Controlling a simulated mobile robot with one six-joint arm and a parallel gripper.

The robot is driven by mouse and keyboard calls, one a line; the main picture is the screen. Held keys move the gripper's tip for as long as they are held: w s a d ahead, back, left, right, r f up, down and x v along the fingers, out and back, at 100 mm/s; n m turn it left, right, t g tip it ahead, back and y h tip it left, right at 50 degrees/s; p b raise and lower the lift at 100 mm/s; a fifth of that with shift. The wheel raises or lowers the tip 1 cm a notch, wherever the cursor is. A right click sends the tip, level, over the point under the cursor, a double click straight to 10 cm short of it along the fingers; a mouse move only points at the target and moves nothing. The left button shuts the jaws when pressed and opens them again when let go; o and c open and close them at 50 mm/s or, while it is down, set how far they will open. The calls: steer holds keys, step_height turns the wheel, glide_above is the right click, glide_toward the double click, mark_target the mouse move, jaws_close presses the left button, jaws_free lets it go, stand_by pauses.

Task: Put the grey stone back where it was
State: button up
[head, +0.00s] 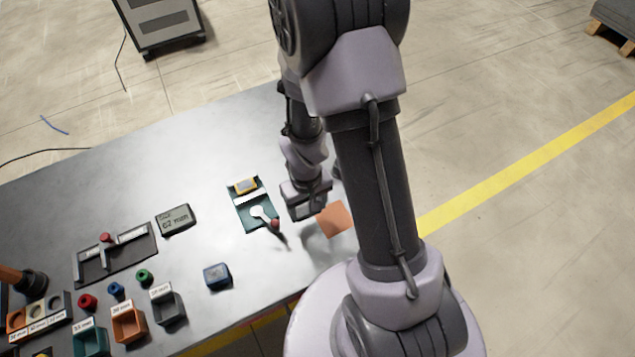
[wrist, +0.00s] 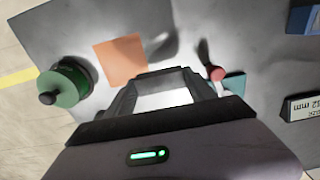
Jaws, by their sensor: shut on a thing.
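My gripper (head: 308,212) hangs low over the bench, between a teal tray (head: 240,208) and an orange square (head: 333,219). The orange square (wrist: 120,60) lies flat and bare beyond the jaws to the left. The tray (wrist: 236,84) shows partly at the right. It holds a yellow item and a white strip, with a red-knobbed lever (head: 275,224) at its near end.
A green round pot with a black knob (wrist: 64,88) stands left of the orange square in the wrist view. The bench edge is close by.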

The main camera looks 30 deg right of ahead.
steer(key=w+d, duration=0.1)
steer(key=w, duration=0.2)
steer(key=w+d, duration=0.2)
steer(key=w, duration=0.1)
steer(key=w+d+f+b, duration=0.1)
steer(key=w+d, duration=0.1)
steer(key=w, duration=0.1)
steer(key=shift+d, duration=0.15)
steer(key=shift+w+d+f, duration=0.15)
steer(key=shift+w+f, duration=0.05)
steer(key=shift+f+b, duration=0.75)
steer(key=shift+f, duration=1)
steer(key=o, duration=1.5)
steer(key=shift+c, duration=0.2)
